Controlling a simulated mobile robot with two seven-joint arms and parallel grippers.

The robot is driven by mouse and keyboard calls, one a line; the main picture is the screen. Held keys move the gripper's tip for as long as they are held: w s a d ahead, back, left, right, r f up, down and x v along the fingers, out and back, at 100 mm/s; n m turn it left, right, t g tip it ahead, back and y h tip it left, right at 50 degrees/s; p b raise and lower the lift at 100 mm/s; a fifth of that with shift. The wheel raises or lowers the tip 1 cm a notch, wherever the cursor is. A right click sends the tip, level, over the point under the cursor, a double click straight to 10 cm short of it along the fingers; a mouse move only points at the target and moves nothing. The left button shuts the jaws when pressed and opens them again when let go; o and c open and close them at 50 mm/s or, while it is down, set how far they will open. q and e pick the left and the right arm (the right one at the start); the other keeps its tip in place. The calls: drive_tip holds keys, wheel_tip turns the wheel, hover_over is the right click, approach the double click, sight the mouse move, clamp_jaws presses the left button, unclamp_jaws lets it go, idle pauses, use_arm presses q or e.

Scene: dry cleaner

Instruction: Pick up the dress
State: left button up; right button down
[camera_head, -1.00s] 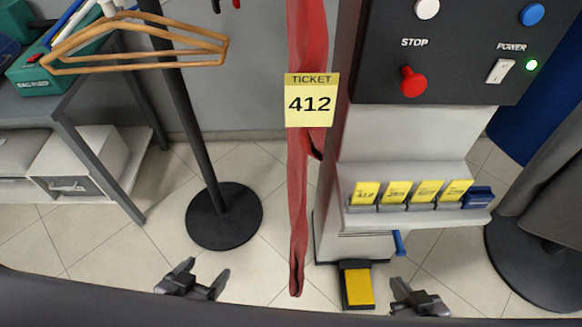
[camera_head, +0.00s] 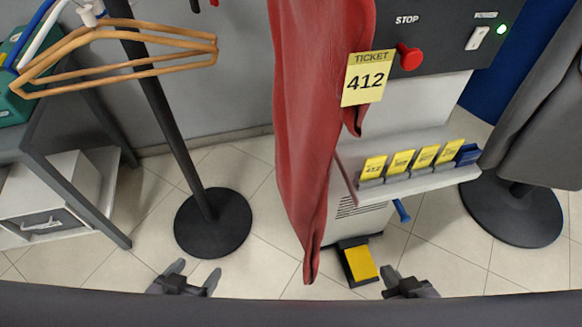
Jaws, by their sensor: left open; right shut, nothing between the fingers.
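A red dress (camera_head: 305,140) hangs down the middle of the head view, its top cut off by the upper edge. It narrows to a point near the floor. A yellow ticket (camera_head: 367,79) reading 412 is on its right side. My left gripper (camera_head: 183,281) is open and empty at the bottom, left of the dress's lower tip. My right gripper (camera_head: 408,284) is shut and empty at the bottom, right of the tip. Neither gripper touches the dress.
Behind the dress stands a machine with a red STOP button (camera_head: 410,57), a shelf of yellow tickets (camera_head: 400,161) and a yellow pedal (camera_head: 360,263). Wooden hangers (camera_head: 125,50) and a black stand base (camera_head: 213,223) are left. A grey garment (camera_head: 525,110) hangs right. Tiled floor lies between.

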idle(0.4)
drive_tip(key=c, duration=1)
unclamp_jaws()
use_arm(q)
drive_tip(key=c, duration=0.7)
use_arm(e)
drive_tip(key=shift+c, duration=0.4)
use_arm(q)
drive_tip(key=shift+o, duration=0.2)
drive_tip(key=shift+w, duration=0.1)
